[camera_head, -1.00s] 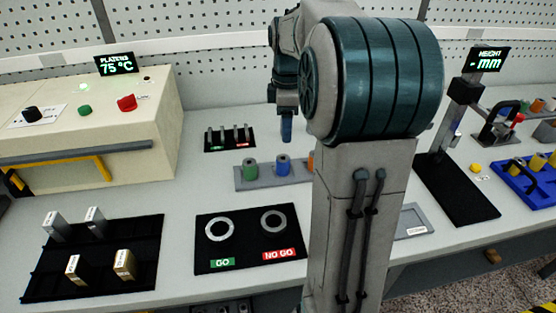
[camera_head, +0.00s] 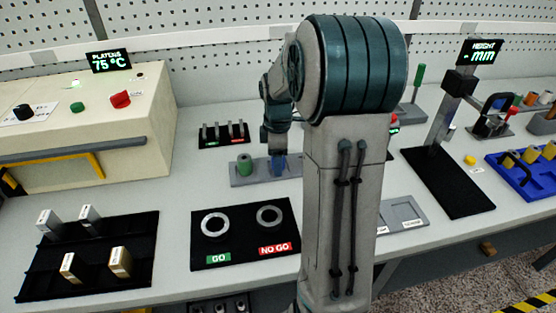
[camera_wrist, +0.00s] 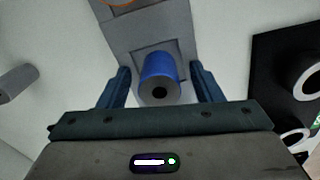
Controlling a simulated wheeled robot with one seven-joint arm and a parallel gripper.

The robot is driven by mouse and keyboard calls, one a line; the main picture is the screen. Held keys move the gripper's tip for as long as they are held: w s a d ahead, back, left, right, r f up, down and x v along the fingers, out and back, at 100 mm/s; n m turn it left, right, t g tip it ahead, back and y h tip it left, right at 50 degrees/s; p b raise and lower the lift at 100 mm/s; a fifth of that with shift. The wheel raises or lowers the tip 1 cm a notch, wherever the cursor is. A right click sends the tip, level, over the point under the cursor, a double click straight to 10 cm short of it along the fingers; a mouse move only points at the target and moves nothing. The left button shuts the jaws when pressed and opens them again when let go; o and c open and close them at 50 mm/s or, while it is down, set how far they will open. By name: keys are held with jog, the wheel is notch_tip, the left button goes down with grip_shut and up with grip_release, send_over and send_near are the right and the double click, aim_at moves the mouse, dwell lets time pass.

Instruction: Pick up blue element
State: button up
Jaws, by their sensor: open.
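The blue element (camera_wrist: 160,75) is a blue cylinder with a dark hole in its end. It stands on a grey holder strip (camera_wrist: 120,37). In the wrist view my gripper (camera_wrist: 160,86) is open, with one finger on each side of the blue element and small gaps to both. In the head view my gripper (camera_head: 278,165) is down at the holder, and the blue element is mostly hidden behind it. A green cylinder (camera_head: 244,164) stands on the same holder to the left.
A black mat (camera_head: 245,250) with two rings marked GO and NO GO lies in front of the holder. A black rack (camera_head: 223,137) of pins stands behind it. A beige heater box (camera_head: 130,150) is at left. A height gauge (camera_head: 455,110) stands at right.

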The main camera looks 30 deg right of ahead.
jog(key=c, duration=1.1)
